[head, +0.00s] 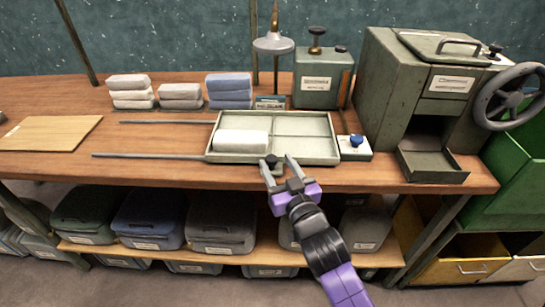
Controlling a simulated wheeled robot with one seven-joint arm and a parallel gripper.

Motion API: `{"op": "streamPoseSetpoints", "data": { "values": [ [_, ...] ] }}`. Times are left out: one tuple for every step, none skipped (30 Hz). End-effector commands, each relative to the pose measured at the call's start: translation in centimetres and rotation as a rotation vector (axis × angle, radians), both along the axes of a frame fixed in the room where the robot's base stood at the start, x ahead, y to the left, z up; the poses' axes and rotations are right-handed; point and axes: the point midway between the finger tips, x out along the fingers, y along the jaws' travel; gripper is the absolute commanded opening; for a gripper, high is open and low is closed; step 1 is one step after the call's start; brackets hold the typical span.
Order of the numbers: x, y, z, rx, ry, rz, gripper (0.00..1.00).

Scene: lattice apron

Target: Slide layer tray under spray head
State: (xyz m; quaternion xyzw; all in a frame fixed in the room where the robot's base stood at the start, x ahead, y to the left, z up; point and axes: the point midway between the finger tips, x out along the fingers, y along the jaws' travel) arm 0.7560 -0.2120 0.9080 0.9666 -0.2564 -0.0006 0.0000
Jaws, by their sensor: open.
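The layer tray (305,154) is a shallow pale green-grey tray with divider lines, lying on the wooden bench. A white block-like pad (241,141) lies in its left part. A dark knob (271,160) sits at the middle of its front rim. The spray head (273,44) is a grey cone on a thin stand behind the tray, above its middle in the picture. My gripper (278,164) is open at the tray's front edge, its fingers on either side of the knob. Whether the fingers touch the knob I cannot tell.
Two thin rails (150,157) run left from the tray. Folded cloth stacks (229,91) and a green canister (316,78) stand behind. A small box with a blue knob (355,147) is close to the tray's right. A large green machine (395,90) stands further right. A wooden board (50,133) lies left.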

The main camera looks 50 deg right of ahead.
Motion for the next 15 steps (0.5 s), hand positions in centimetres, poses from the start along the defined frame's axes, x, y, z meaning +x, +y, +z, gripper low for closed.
{"op": "streamPoseSetpoints", "data": {
  "values": [
    [-0.6, 0.3, -0.1, 0.0, 0.001, 0.0, 0.52],
    [-0.8, 0.5, -0.1, 0.0, 0.001, 0.0, 0.52],
    [-1.1, 0.6, -0.1, 0.0, 0.001, 0.0, 0.52],
    [-1.3, 0.7, -0.1, 0.0, 0.001, 0.0, 0.52],
    [-1.4, 0.8, 0.0, 0.0, 0.001, 0.0, 0.52],
    [-1.6, 0.9, 0.0, 0.0, 0.0, 0.0, 0.52],
    [-1.6, 0.9, 0.0, 0.0, 0.0, 0.0, 0.52],
    [-1.7, 0.9, 0.0, 0.0, 0.0, 0.0, 0.52],
    [-1.7, 1.0, 0.0, 0.0, 0.0, 0.0, 0.52],
    [-1.7, 1.0, 0.0, 0.0, 0.0, 0.0, 0.52],
    [-1.7, 1.0, 0.0, 0.0, 0.0, 0.0, 0.52],
    [-1.7, 1.0, 0.0, 0.0, 0.0, 0.0, 0.52],
    [-1.7, 1.0, 0.0, 0.0, 0.0, 0.0, 0.52],
    [-1.7, 1.0, 0.0, 0.0, 0.0, 0.0, 0.52],
    [-1.7, 0.9, 0.0, 0.0, 0.0, 0.0, 0.52]
  ]
}}
